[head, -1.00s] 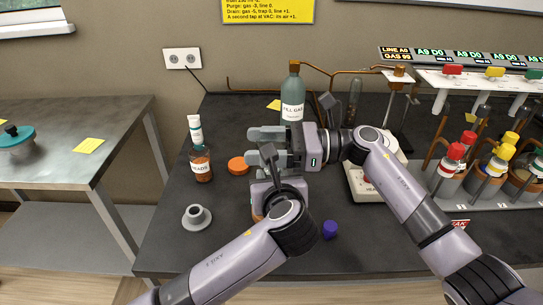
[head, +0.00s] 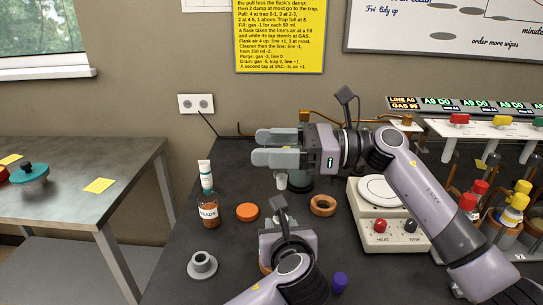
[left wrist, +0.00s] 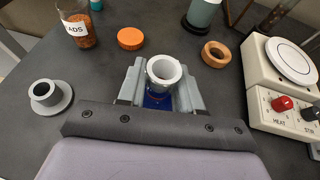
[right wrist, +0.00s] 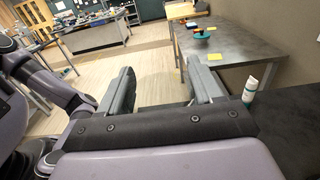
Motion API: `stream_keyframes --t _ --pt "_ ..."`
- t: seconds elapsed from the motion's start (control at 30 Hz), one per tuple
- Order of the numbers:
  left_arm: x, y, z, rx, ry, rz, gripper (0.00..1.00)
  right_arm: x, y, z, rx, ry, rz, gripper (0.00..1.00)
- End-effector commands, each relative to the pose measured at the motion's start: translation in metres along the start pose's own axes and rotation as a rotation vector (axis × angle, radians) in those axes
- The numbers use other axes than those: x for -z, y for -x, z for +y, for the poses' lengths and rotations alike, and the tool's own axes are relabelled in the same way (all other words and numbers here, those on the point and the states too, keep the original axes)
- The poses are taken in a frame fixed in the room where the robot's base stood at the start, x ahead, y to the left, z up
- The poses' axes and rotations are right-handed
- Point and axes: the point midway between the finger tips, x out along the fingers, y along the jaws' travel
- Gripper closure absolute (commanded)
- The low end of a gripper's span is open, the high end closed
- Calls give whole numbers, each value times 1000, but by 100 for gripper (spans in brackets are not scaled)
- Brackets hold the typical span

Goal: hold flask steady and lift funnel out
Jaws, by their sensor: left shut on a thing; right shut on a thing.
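My left gripper (left wrist: 160,95) is shut on the flask (left wrist: 158,100). In the left wrist view the flask shows a pale, open round mouth and dark blue below it. In the head view my left gripper (head: 280,218) hides most of the flask. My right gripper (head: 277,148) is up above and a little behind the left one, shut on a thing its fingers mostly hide. A pale, narrow piece (head: 281,180), seemingly the funnel's lower part, shows just below these fingers, clear of the flask. The right wrist view shows the fingers (right wrist: 163,92) but no clear funnel.
A beads jar (head: 209,213), an orange lid (head: 247,212) and a grey stemmed piece (head: 202,265) stand left. A cork ring (head: 323,205) and hotplate stirrer (head: 385,235) lie right. A green gas bottle (head: 301,184) is behind my right gripper. A purple cap (head: 339,283) is in front.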

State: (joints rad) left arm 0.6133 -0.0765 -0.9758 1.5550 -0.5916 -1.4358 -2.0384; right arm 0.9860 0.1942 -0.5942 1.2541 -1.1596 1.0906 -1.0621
Motion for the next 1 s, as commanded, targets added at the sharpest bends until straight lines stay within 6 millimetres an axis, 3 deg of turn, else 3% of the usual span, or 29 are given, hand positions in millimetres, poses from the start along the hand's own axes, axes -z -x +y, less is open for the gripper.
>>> stream_keyframes --t 0.1,0.13,0.2,0.63,0.77,1.0 --pt "0 0 0 0 0 0 100 0 0 0 0 1 0 65" --pt "0 0 0 0 0 0 59 0 0 0 0 1 0 65" --pt "0 0 0 0 0 0 36 0 0 0 0 1 0 65" --pt "0 8 -1 2 0 -1 36 0 0 0 0 1 0 65" --pt "0 27 -1 4 1 0 36 0 0 0 0 1 0 65" --pt "0 77 -1 4 2 -1 36 0 0 0 0 1 0 65"
